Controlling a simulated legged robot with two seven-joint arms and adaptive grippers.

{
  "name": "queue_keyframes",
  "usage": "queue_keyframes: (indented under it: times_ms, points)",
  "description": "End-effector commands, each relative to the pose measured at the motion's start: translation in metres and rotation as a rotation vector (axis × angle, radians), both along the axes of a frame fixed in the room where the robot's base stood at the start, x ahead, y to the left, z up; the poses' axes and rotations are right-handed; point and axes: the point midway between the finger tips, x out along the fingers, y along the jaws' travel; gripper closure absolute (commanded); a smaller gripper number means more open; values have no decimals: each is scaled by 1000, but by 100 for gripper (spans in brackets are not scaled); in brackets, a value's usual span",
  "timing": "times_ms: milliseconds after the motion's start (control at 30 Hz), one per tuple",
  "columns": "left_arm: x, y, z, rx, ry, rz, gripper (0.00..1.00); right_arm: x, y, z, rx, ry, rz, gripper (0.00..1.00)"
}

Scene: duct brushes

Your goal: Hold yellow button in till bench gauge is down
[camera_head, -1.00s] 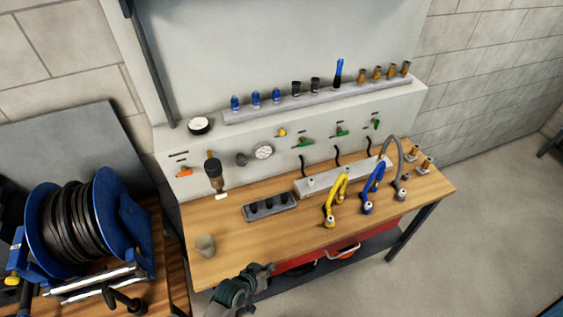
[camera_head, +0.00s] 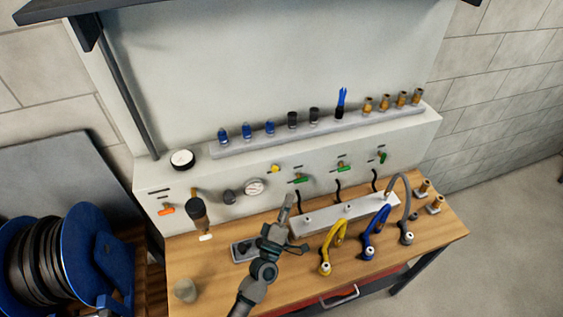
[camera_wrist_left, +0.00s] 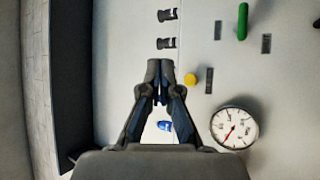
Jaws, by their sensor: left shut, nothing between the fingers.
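The yellow button (camera_head: 275,168) sits on the pale front panel of the bench. It also shows in the left wrist view (camera_wrist_left: 190,80), just right of my fingertips. A round white dial gauge (camera_head: 254,187) is on the same panel, below and left of the button. In the left wrist view the gauge (camera_wrist_left: 235,125) shows a red needle, but its numbers are too small to read. My left gripper (camera_head: 288,199) is shut and empty, in front of the panel below the button. Its fingertips (camera_wrist_left: 160,68) appear apart from the button. My right gripper is not in view.
Green-handled valves (camera_head: 300,179) lie right of the button. A dark filter bowl (camera_head: 197,212) and an orange handle (camera_head: 166,210) are at left. Another gauge (camera_head: 182,160) stands on the ledge. Yellow (camera_head: 333,250) and blue (camera_head: 373,235) hoses stand on the wooden bench.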

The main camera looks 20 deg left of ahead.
Motion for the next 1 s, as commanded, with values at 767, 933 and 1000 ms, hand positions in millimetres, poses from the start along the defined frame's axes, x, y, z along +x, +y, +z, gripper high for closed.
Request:
queue_keyframes:
  times_ms: [767,933,1000]
  points:
    - [39,25,-3,-3,-1,2,100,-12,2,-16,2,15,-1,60]
    - [58,38,-3,-2,0,2,100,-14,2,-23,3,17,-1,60]
    - [64,42,-3,0,1,1,100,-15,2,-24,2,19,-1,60]
